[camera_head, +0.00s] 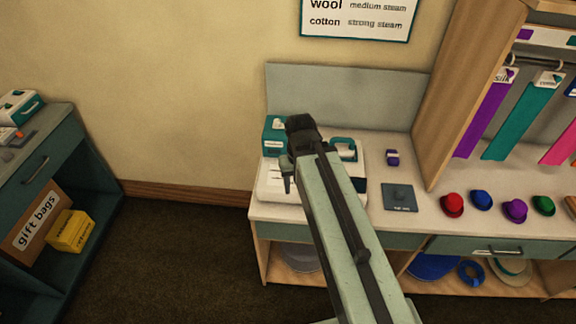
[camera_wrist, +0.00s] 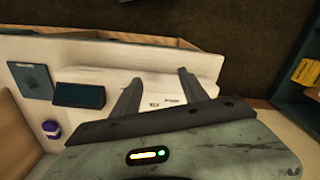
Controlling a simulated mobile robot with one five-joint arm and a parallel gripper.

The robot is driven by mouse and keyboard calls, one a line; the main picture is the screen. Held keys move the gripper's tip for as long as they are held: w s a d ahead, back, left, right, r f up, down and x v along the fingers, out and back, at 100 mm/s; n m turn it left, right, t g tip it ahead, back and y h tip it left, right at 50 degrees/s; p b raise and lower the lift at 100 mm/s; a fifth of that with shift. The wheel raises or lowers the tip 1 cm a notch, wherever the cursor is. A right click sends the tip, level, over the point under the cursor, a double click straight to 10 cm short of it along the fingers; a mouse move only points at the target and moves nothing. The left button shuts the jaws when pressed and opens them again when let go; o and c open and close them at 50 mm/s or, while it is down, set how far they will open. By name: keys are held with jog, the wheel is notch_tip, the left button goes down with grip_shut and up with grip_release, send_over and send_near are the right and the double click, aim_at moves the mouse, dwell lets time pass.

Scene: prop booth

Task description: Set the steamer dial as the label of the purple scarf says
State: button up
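The purple scarf (camera_head: 484,122) hangs from a rail at the right, and its white label (camera_head: 504,75) appears to read "silk". The steamer (camera_head: 270,184) is a white and teal machine on the counter's left end, partly hidden by my arm. My gripper (camera_head: 287,165) is above it. In the wrist view my gripper (camera_wrist: 160,77) has its two fingers apart with nothing between them, over a white surface with small dark print (camera_wrist: 160,103). I cannot make out the dial. The wall sign (camera_head: 357,18) shows wool as medium steam and cotton as strong steam; its top is cut off.
A small purple jar (camera_head: 392,157) and a dark square plate (camera_head: 398,198) lie right of the steamer. Several small hats, including a red one (camera_head: 452,204), line the counter. A teal scarf (camera_head: 522,118) hangs beside the purple one. A dark shelf (camera_head: 50,150) stands at the left.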

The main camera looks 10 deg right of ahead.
jog(key=w+n, duration=0.1)
jog(key=w, duration=0.3)
jog(key=w+n, duration=0.2)
jog(key=w, duration=0.3)
jog(key=w+n, duration=0.2)
jog(key=w, duration=0.3)
jog(key=shift+w+d+r, duration=0.25)
jog(key=shift+d, duration=0.05)
jog(key=shift+s+f, duration=0.1)
jog(key=shift+f, duration=0.25)
notch_tip(320, 180, down, 7)
jog(key=b, duration=0.7)
jog(key=shift+f+b, duration=0.2)
jog(key=shift+b, duration=0.1)
jog(key=shift+r, duration=0.1)
grip_shut()
